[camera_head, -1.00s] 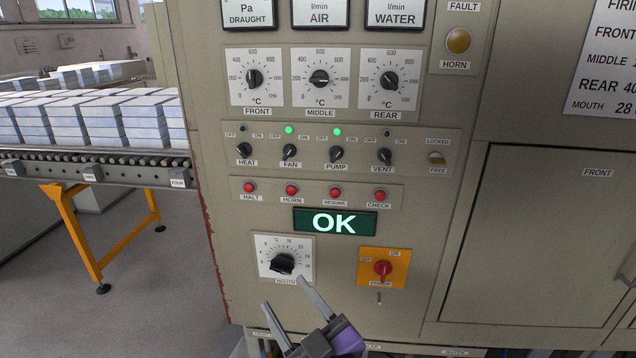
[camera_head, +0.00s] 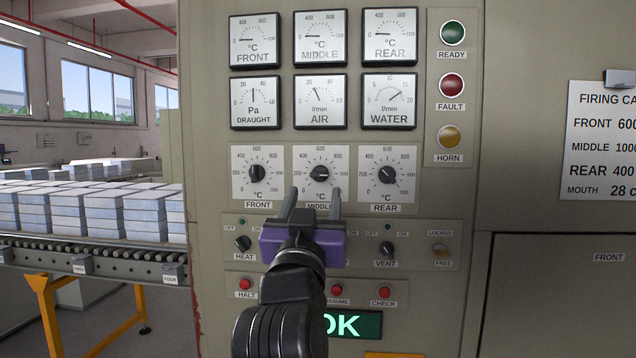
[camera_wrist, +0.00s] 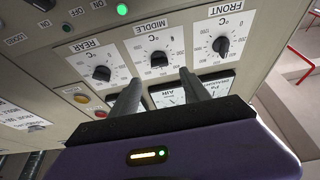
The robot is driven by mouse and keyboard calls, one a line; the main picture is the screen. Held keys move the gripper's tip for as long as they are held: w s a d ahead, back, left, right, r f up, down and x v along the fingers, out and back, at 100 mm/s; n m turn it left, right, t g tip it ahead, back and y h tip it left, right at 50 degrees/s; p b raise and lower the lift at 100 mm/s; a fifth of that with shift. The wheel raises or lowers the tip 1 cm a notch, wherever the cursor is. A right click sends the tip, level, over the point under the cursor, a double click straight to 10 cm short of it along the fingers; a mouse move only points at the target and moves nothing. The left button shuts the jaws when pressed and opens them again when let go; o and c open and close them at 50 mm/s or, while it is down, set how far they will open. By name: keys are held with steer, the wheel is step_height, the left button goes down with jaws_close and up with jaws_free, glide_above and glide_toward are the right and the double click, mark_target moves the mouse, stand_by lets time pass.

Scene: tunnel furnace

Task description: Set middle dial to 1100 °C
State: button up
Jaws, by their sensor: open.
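The middle dial (camera_head: 319,173) is a black knob on a white °C scale plate, between the front and rear dials. Its bar lies about level; I cannot read its exact setting. My purple gripper (camera_head: 315,192) is open and empty, just below the knob in the head view, its two fingers pointing up at the panel. In the wrist view the middle dial (camera_wrist: 158,59) shows beyond and between the fingertips of my gripper (camera_wrist: 160,78), apart from them. The fingers hide part of the middle plate's lower edge and label.
The front dial (camera_head: 257,173) and rear dial (camera_head: 387,174) sit close on either side. Gauges fill the panel above. Below are switches such as vent (camera_head: 387,248), red buttons, and the OK display (camera_head: 355,324), partly hidden by my arm. A firing card (camera_head: 603,140) hangs at right.

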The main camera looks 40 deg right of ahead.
mark_target(319, 176)
steer(key=p+x, duration=0.2)
steer(key=x, duration=0.5)
steer(key=shift+d, duration=0.1)
jaws_close()
steer(key=shift+b, duration=0.4)
